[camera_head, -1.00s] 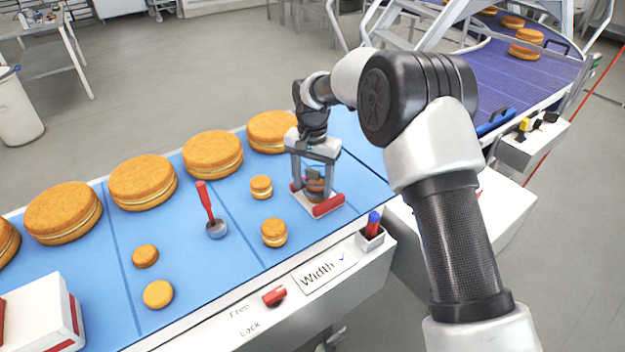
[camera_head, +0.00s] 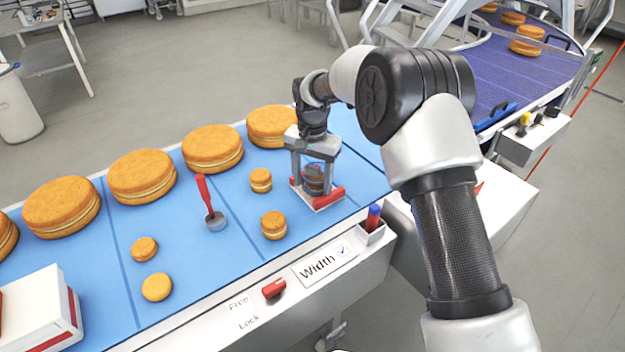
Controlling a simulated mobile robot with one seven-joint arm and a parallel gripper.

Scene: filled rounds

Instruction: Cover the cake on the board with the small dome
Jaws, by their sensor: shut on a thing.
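My gripper (camera_head: 314,180) is over the board near the right part of the blue belt, with its fingers pointing down. It is shut on a small clear, bluish dome (camera_head: 314,169). A brown layered cake (camera_head: 313,184) shows through the dome, between the fingers. The board (camera_head: 302,199) is pale with red end pieces, and lies flat on the belt. The dome appears to be around the cake, low over the board. The fingers hide part of its rim, so I cannot tell whether it touches the board.
Small cakes (camera_head: 274,225) and a red-handled tool (camera_head: 206,203) lie left of the board. Large cakes (camera_head: 212,149) line the belt's far side. A pen holder (camera_head: 371,232) and a red knob (camera_head: 273,289) are on the front edge. A white-and-red box (camera_head: 40,310) stands front left.

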